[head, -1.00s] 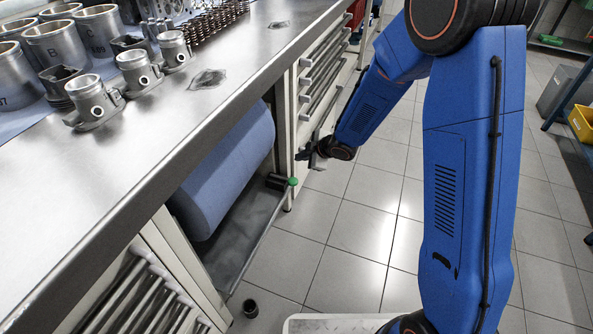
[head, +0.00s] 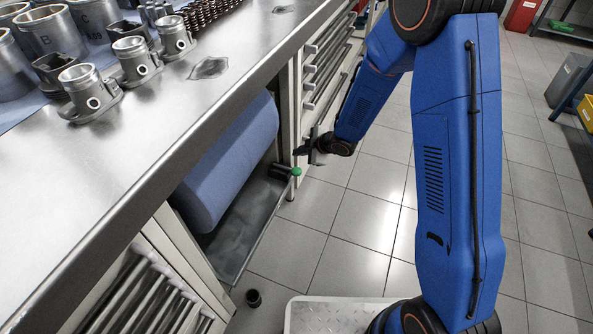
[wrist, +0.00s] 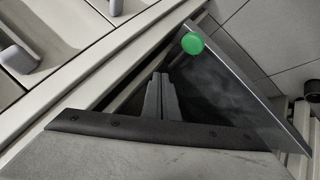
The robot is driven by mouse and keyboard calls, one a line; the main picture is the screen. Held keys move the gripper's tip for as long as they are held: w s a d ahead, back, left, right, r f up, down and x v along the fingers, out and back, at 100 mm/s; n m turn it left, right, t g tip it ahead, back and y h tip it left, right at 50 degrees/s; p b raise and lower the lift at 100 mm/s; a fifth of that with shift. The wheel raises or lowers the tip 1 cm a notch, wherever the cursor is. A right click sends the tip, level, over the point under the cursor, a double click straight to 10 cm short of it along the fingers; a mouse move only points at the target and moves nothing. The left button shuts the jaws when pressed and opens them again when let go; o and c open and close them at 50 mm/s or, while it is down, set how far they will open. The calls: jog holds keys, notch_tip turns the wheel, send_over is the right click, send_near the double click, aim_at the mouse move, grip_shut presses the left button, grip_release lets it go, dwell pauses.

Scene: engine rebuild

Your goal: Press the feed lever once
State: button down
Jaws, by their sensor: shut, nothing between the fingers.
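The feed lever shows as a green round knob (head: 296,171) at the open front of the bay under the bench, near a dark fitting. In the wrist view the green knob (wrist: 192,43) is right of and beyond my fingertips. My gripper (head: 302,151) is close above the knob in the head view, apart from it. In the wrist view my gripper (wrist: 159,76) shows its two fingers together, with nothing between them. The lever's arm behind the knob is not clear.
A blue roll (head: 228,165) lies under the steel bench (head: 150,130), above a dark sheet or tray (head: 240,228). Drawers with bar handles (head: 325,75) stand beyond the bay. A small black cup (head: 254,298) is on the tiled floor.

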aim_at(298, 171)
jog(key=shift+f, duration=3.3)
jog(key=shift+f, duration=0.15)
jog(key=shift+f, duration=0.25)
jog(key=shift+f, duration=1.6)
dwell(1.5)
jog(key=shift+r, duration=0.2)
dwell(0.3)
jog(key=shift+r, duration=1.8)
